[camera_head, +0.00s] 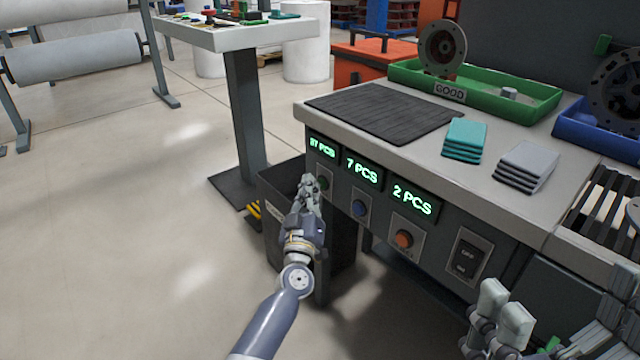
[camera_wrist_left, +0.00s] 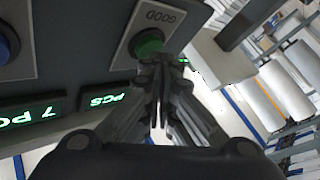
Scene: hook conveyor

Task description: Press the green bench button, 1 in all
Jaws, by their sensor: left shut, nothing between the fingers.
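The green button (camera_head: 323,182) sits on the bench's front panel, under the leftmost lit counter. In the left wrist view the green button (camera_wrist_left: 149,43) is on a grey plate marked GOOD. My left gripper (camera_head: 309,183) is shut and empty, its fingertips right at the button. In the left wrist view the shut fingertips (camera_wrist_left: 160,66) overlap the button's lower edge; I cannot tell whether they touch it. My right gripper (camera_head: 503,310) is at the lower right, away from the button, its two pale fingertips apart.
A blue button (camera_head: 359,208), an orange button (camera_head: 403,239) and a black switch (camera_head: 467,256) follow to the right on the panel. Counters read 7 PCS (camera_head: 362,171) and 2 PCS (camera_head: 412,200). A dark bin (camera_head: 342,245) stands below the left arm. Open floor lies left.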

